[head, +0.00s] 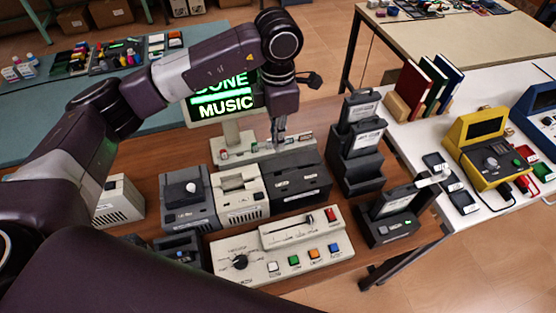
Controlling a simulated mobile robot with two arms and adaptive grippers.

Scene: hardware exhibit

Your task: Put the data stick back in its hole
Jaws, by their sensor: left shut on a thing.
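My left gripper (279,139) reaches down from above, in front of the monitor's right side. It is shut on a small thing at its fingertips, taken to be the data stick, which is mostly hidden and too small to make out. The fingertips are just over the pale base strip (238,158) under the monitor. Small coloured pieces sit along this strip, with a red one at the left end. The holes in it cannot be made out, nor whether the held thing touches the strip. My right gripper is not in view.
The monitor (226,106) shows green "MUSIC" text. Grey, beige and black device boxes (295,180) stand close in front of the strip. A control panel (283,251) lies nearer. A black stand with cards (356,160) is right of the gripper.

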